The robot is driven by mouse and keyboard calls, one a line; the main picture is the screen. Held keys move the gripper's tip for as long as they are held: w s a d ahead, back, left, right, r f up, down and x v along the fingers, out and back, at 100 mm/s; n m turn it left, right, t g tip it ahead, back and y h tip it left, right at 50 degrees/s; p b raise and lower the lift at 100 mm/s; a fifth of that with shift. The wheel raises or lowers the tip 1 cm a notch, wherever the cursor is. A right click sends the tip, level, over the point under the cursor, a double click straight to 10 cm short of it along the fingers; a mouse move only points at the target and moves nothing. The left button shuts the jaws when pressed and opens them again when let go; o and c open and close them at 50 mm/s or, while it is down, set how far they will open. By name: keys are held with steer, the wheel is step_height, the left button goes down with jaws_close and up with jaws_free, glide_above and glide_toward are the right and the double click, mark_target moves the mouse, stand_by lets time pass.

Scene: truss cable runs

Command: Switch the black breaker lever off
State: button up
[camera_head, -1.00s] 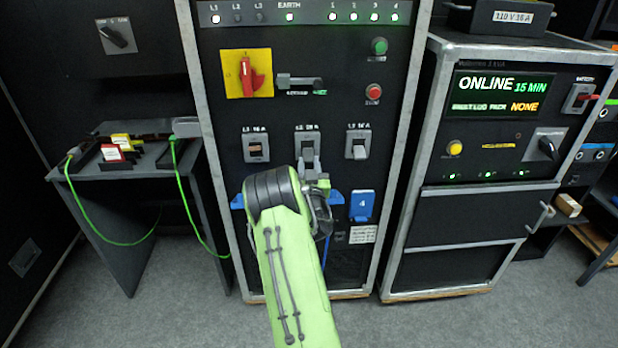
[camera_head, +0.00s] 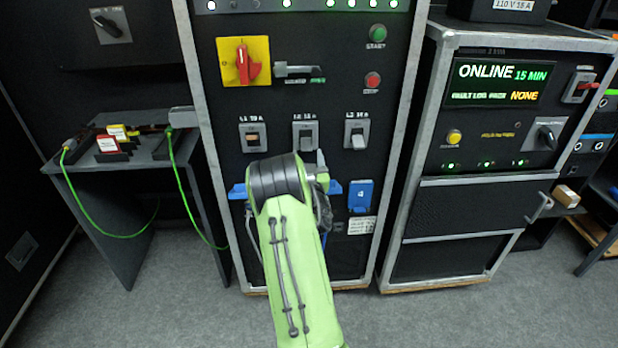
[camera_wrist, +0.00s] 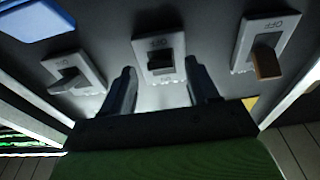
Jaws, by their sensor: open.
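The black breaker lever is on the middle breaker, labelled L2 (camera_head: 305,130), on the cabinet front. In the wrist view the dark lever (camera_wrist: 161,66) sits in a grey plate under an OFF label. I cannot tell its position surely. My gripper (camera_wrist: 160,72) is open; its two fingers stand apart on either side of the lever's line, just short of the plate, with nothing between them. In the head view my green arm hides most of my gripper, just below L2.
The L1 breaker with a brown lever (camera_wrist: 267,62) and the L3 breaker with a grey lever (camera_wrist: 68,80) flank it closely. A red rotary switch (camera_head: 246,66) is above, a blue socket cover (camera_head: 361,194) below right. A side table (camera_head: 75,165) with green cables stands left.

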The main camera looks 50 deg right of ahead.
steer(key=v, duration=1.4)
steer(key=shift+f, duration=0.1)
steer(key=w+a+r+n+y, duration=0.3)
steer(key=w+a+r+y, duration=0.15)
steer(key=w+a, duration=0.3)
steer(key=s+a+r+n+g+y, duration=0.1)
steer(key=a+y, duration=0.2)
steer(key=a, duration=0.3)
steer(key=a+r+n+g+y, duration=0.1)
steer(key=a+n+y, duration=0.1)
steer(key=a, duration=0.5)
steer(key=s+a+r+n+g+y+p, duration=0.1)
steer(key=s+a+n+g+y, duration=0.15)
steer(key=s+a, duration=0.6)
steer(key=s+a+r+n+g+y, duration=0.1)
steer(key=s+a+n+g+y, duration=0.15)
steer(key=s+a, duration=0.6)
step_height(320, 180, up, 17)
steer(key=s+d+m+p, duration=0.1)
steer(key=s+d+p, duration=0.1)
steer(key=p, duration=1.5)
steer(key=shift+d+r+g, duration=0.15)
steer(key=shift+d+g, duration=0.15)
steer(key=shift+d, duration=0.1)
